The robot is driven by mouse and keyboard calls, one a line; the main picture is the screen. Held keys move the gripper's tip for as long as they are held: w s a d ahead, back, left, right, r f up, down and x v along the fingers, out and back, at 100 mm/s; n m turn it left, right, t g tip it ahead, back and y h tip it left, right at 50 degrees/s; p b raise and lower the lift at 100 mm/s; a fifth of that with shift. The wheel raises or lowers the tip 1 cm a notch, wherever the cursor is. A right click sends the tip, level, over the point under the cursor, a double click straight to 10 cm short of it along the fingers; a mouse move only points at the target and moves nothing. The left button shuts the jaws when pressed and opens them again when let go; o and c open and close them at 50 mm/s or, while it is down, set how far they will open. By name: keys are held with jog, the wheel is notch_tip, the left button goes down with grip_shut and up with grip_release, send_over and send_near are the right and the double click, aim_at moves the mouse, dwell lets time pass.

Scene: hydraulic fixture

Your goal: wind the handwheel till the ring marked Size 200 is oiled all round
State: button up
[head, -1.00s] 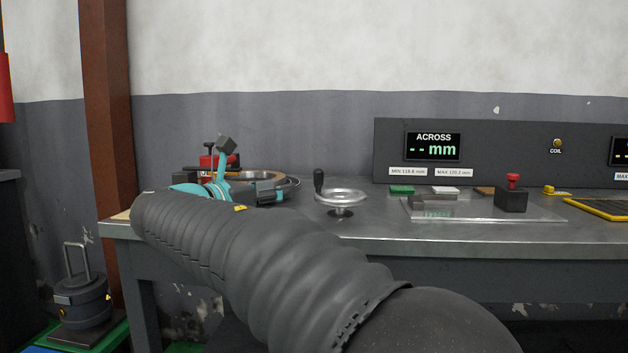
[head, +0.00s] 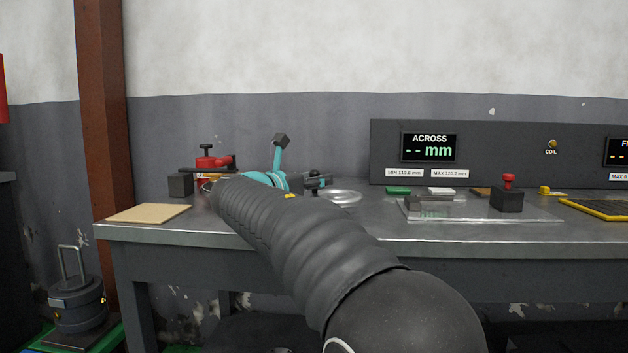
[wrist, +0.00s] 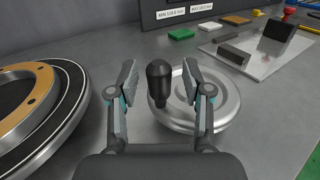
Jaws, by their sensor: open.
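The handwheel (wrist: 222,103) is a silvery round wheel on the bench, and its rim also shows in the head view (head: 342,197). Its black crank knob (wrist: 159,84) stands upright between the two fingers of my gripper (wrist: 158,88). The fingers are open, with a visible gap on each side of the knob. In the head view my gripper (head: 318,181) is beside the handwheel, and the knob cannot be made out there. A ring with a tan band (wrist: 30,90) sits on a dark round plate at the left of the wrist view. Its marking and any oil on it cannot be read.
A red clamp-like device (head: 210,162) and a dark block (head: 180,185) stand at the bench's left. A tan board (head: 150,213) lies near the front left edge. To the right are a clear plate (head: 470,212), a black block with red knob (head: 507,199) and a display panel (head: 390,130).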

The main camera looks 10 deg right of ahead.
jog(key=shift+w+d, duration=0.1)
jog(key=shift+c, duration=0.2)
grip_shut()
jog(key=g+p, duration=0.1)
jog(key=p, duration=0.1)
jog(key=shift+w+r+m+h+p, duration=0.25)
jog(key=shift+r+m+h+p, duration=0.05)
jog(key=shift+m+h+p, duration=0.1)
jog(key=g+p, duration=0.1)
jog(key=m+g+h+p, duration=0.1)
jog(key=p, duration=0.1)
jog(key=w+m+p, duration=0.1)
jog(key=p, duration=0.1)
jog(key=shift+d+g+h, duration=0.25)
jog(key=shift+g+h, duration=0.05)
jog(key=shift+g, duration=0.1)
jog(key=shift+w+d+f+m+g+h+p, duration=0.1)
jog(key=shift+f+m+g+h+p, duration=0.15)
jog(key=shift+m+g, duration=0.2)
jog(key=shift+w+d+m+g+h+p, duration=0.15)
jog(key=shift+m+g+p, duration=0.2)
jog(key=shift+g, duration=0.2)
jog(key=shift+s+a, duration=0.1)
